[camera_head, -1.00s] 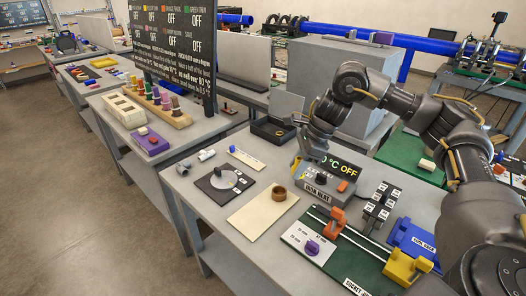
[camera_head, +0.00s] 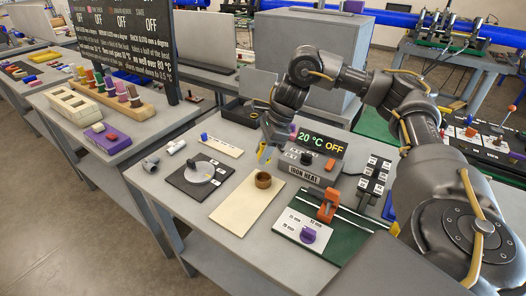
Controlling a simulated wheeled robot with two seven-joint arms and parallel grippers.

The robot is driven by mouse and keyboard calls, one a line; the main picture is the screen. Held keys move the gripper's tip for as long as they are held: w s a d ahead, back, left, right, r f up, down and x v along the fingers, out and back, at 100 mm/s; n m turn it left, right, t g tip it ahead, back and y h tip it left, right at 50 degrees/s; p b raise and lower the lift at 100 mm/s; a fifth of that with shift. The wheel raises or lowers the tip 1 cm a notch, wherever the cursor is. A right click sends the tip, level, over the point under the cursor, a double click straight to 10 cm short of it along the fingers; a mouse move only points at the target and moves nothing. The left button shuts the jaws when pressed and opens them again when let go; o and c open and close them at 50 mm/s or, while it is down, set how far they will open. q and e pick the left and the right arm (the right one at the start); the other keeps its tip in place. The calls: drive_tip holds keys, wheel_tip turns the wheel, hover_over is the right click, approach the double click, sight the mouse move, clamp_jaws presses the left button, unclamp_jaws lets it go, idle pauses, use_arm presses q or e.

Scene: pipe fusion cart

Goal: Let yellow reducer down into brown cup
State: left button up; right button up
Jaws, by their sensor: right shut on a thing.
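The brown cup (camera_head: 263,180) stands upright on a cream board on the bench, its open mouth facing up. My right gripper (camera_head: 266,153) points down just above and behind the cup in the picture. It is shut on the yellow reducer (camera_head: 262,152), which shows only as a small patch of yellow at the fingertips. The reducer appears above the cup's rim and apart from it; its exact alignment over the mouth is hard to tell. My left gripper is not in view.
The iron heat box (camera_head: 318,164) with its lit display stands close right of the gripper. A dark plate with a grey dial (camera_head: 199,172) lies left of the cream board (camera_head: 240,212). An orange clamp (camera_head: 328,205) and a purple knob (camera_head: 308,235) are at the front right.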

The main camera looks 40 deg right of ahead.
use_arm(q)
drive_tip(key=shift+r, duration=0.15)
use_arm(e)
drive_tip(key=shift+r, duration=0.1)
